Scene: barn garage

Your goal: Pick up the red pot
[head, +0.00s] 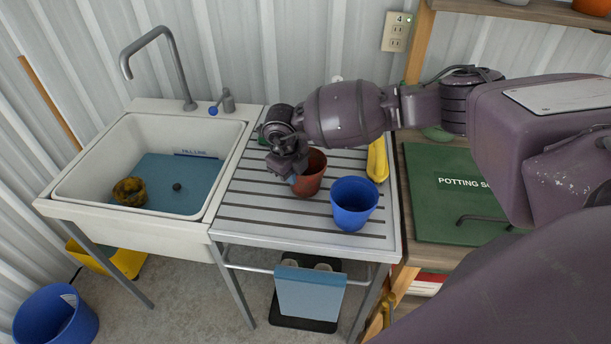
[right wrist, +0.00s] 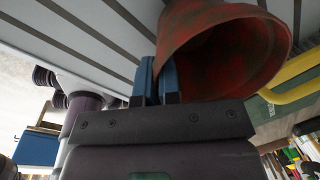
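The red pot (head: 311,174) is on the slatted draining board, right of the sink, with its mouth up. It also shows large in the right wrist view (right wrist: 222,45), with its mouth towards the camera. My right gripper (head: 293,178) is at the pot's left side. In the right wrist view its blue fingers (right wrist: 158,82) are close together at the pot's near rim, with the wall seemingly between them. The fingers hide part of that rim. I cannot tell whether the pot is clear of the board. My left gripper is not in view.
A blue pot (head: 354,203) stands just right of and in front of the red pot. A yellow object (head: 377,160) lies behind it. The sink (head: 90,205) is to the left, with a brownish pot (head: 130,191) in it. A tap (head: 172,65) rises behind. The board's front left is clear.

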